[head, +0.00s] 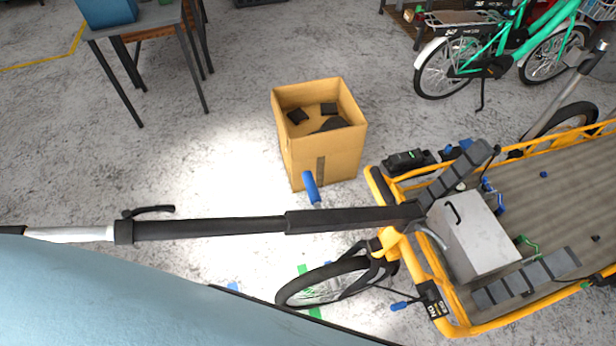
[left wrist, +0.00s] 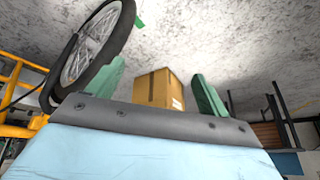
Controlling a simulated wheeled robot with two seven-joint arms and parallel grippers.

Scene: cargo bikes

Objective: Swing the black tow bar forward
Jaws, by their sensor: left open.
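The black tow bar (head: 210,228) runs nearly level across the head view, from the left edge to the front of the yellow cargo bike (head: 385,245). Its left part is a thinner pale tube with a dark end, and a small black lever (head: 150,210) sits by the joint. A blue grip (head: 311,187) shows beside the bar's thicker part. My left gripper (left wrist: 158,70) shows in the left wrist view with its two green fingers apart and nothing between them; a cardboard box stands beyond. The tow bar is not clear in that view. My right gripper is not in view.
The open cardboard box (head: 318,155) with dark pieces inside stands behind the bar. The bike's front wheel (head: 335,280) is below the bar, and a grey metal box (head: 470,235) is on its bed. A table (head: 135,25) stands upper left; floor between is clear.

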